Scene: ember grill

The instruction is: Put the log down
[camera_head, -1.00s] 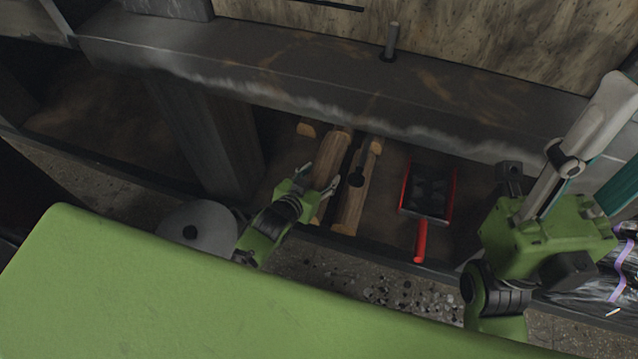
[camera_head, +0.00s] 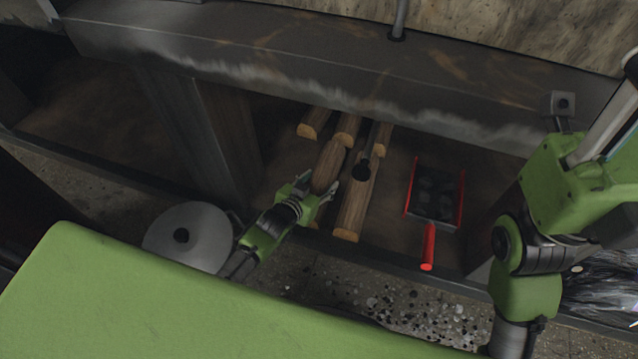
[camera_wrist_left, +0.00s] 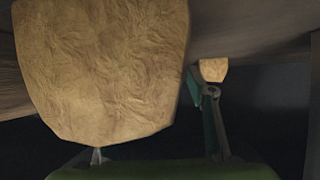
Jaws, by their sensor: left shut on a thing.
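My left gripper (camera_head: 318,190) is shut on a brown wooden log (camera_head: 328,166) at the near side of the low shelf (camera_head: 392,225). In the left wrist view the pale end of a log (camera_wrist_left: 105,65) fills much of the upper left, close to the camera. A smaller log end (camera_wrist_left: 213,70) shows farther back beside a finger. More logs lie around the held one: one to the left (camera_head: 313,122), one behind (camera_head: 347,131) and one to the right (camera_head: 354,205). Whether the held log touches the shelf, I cannot tell.
A red-edged shovel (camera_head: 428,245) with dark contents lies right of the logs. A dark round object (camera_head: 361,170) sits on the right log. A grey beam (camera_head: 250,80) overhangs the shelf, and a post (camera_head: 205,130) stands left. A grey disc (camera_head: 190,238) lies near the front.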

